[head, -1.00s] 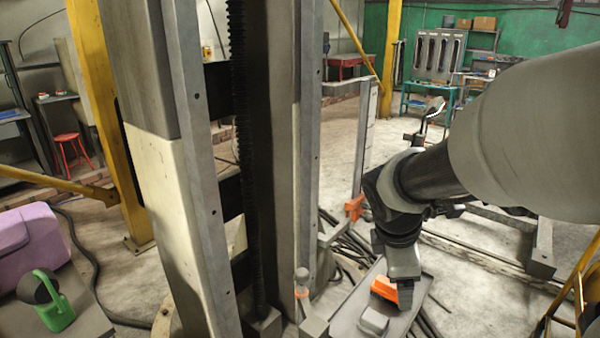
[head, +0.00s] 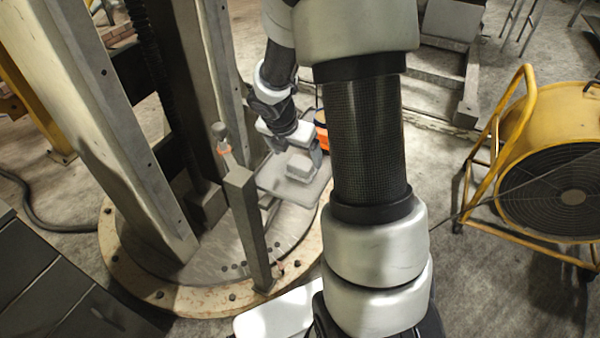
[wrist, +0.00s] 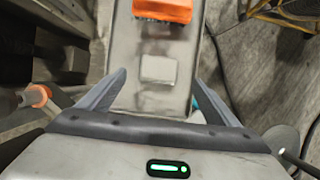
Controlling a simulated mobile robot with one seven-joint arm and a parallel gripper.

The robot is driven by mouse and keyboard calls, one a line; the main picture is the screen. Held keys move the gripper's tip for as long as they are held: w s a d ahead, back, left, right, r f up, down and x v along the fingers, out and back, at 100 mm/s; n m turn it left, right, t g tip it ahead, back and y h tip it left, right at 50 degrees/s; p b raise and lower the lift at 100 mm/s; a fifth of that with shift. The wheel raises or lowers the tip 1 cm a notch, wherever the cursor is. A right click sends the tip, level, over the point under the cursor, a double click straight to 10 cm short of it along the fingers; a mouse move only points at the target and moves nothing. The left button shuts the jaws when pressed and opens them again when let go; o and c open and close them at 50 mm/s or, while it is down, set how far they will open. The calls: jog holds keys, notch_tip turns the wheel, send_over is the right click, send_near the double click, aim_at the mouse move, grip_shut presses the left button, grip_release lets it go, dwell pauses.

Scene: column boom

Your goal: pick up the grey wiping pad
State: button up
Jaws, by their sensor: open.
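The grey wiping pad (head: 301,167) is a small pale block lying on a flat grey tray (head: 271,178) beside the column. In the wrist view, the pad (wrist: 158,69) lies on the tray between and beyond my two fingers, with no contact visible. My gripper (wrist: 158,77) is open and empty, over the tray. In the head view, my gripper (head: 307,146) is close to the pad, and my arm hides part of the tray; I cannot tell the exact height gap.
An orange object (wrist: 162,10) sits on the tray beyond the pad and also shows in the head view (head: 322,131). A grey post (head: 246,225) with an orange-collared knob stands left of the tray. A yellow fan (head: 560,150) stands at right.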

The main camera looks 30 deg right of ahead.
aim_at(301, 162)
jog(key=b+x, duration=0.3)
jog(key=x, duration=0.4)
jog(key=shift+w+d+f, duration=0.2)
jog(key=shift+r, duration=0.1)
jog(key=shift+c, duration=0.2)
jog(key=c, duration=1.2)
jog(key=shift+r, duration=0.1)
notch_tip(301, 162, up, 10)
jog(key=p, duration=0.5)
